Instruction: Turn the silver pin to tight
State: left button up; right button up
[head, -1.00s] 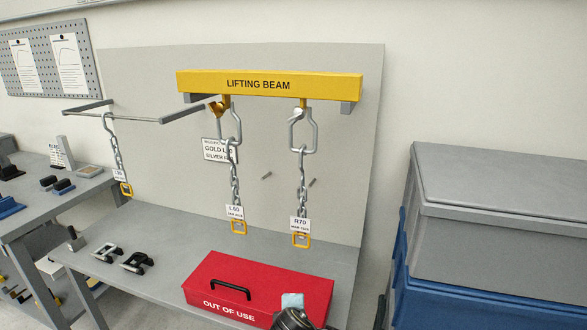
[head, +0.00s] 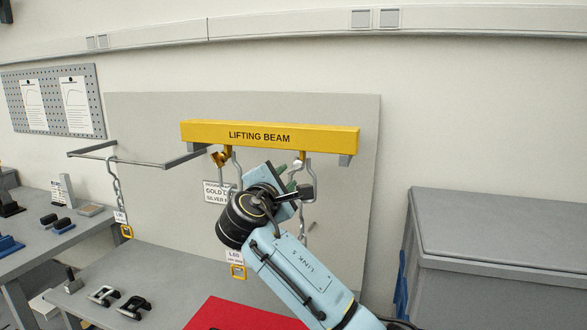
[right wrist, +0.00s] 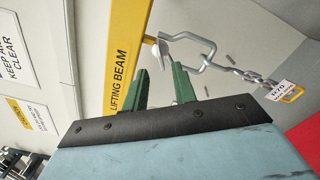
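The yellow lifting beam (head: 265,134) hangs across the grey panel with two hook shackles under it. The gold pin (head: 219,158) sits at the left hook. My left gripper is not in view.
A chain with an R70 tag (right wrist: 282,89) hangs from the right hook. The L60 tag (head: 234,256) hangs lower left, partly behind my arm. A sign (head: 217,192) is partly covered. A grey chest (head: 500,230) is at right.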

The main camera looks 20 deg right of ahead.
aim_at(293, 171)
jog(key=shift+p+x, duration=0.4)
jog(key=shift+x, duration=2.8)
jog(key=shift+c, duration=0.2)
grip_shut()
